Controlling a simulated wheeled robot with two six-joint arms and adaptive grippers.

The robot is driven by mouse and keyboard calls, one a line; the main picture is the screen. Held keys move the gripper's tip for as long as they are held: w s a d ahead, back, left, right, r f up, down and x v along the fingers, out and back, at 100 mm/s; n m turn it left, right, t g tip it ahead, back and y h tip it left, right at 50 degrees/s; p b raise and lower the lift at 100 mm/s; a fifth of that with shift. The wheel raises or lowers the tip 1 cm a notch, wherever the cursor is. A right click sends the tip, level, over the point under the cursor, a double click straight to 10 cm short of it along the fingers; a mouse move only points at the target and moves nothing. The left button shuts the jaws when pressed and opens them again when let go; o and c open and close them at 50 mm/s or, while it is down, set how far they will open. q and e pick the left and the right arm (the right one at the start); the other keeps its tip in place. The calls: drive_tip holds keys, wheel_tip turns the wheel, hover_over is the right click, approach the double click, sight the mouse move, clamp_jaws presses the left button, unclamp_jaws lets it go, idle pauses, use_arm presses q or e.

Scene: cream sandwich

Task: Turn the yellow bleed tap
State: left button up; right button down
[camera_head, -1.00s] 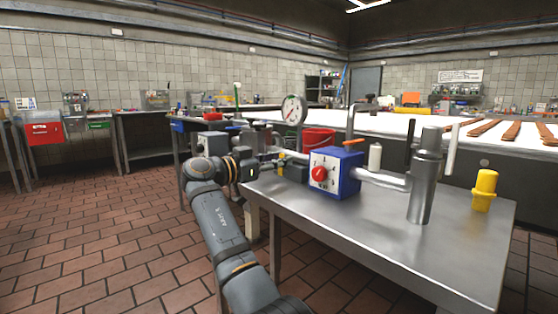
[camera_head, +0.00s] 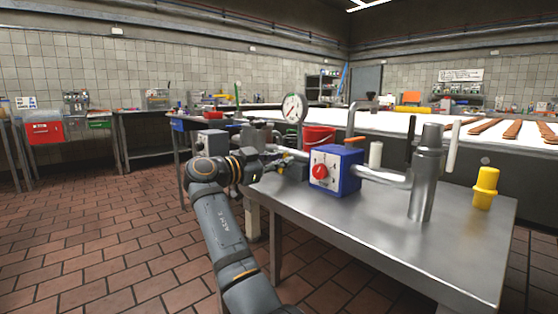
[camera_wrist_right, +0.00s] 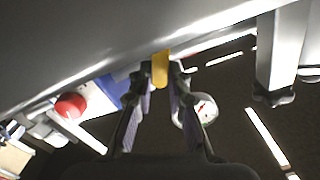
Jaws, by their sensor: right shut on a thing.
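The yellow bleed tap (camera_wrist_right: 160,65) shows in the right wrist view as a short yellow piece between my fingertips. My right gripper (camera_wrist_right: 160,76) is shut on it, one finger on each side. In the head view my right gripper (camera_head: 284,165) is at the far left part of the steel table, left of the blue box (camera_head: 347,173) with its red knob (camera_head: 319,172). The tap is hidden there by my wrist and gripper. My left gripper is in neither view.
A round pressure gauge (camera_head: 293,108) stands just behind my right gripper. A steel pipe and upright cylinder (camera_head: 425,175) stand right of the blue box. A yellow fitting (camera_head: 485,188) stands at the table's right end. The table front (camera_head: 370,230) is bare.

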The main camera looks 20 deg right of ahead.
drive_tip(key=shift+s+d+f+m+b, duration=0.1)
drive_tip(key=shift+s+f+m+b, duration=0.15)
drive_tip(key=shift+m, duration=0.6)
drive_tip(key=shift+s+d+f+m+b, duration=0.1)
drive_tip(key=shift+s+m+b, duration=0.1)
drive_tip(key=shift+m, duration=0.65)
drive_tip(key=c, duration=1.3)
unclamp_jaws()
wheel_tip(320, 180, up, 10)
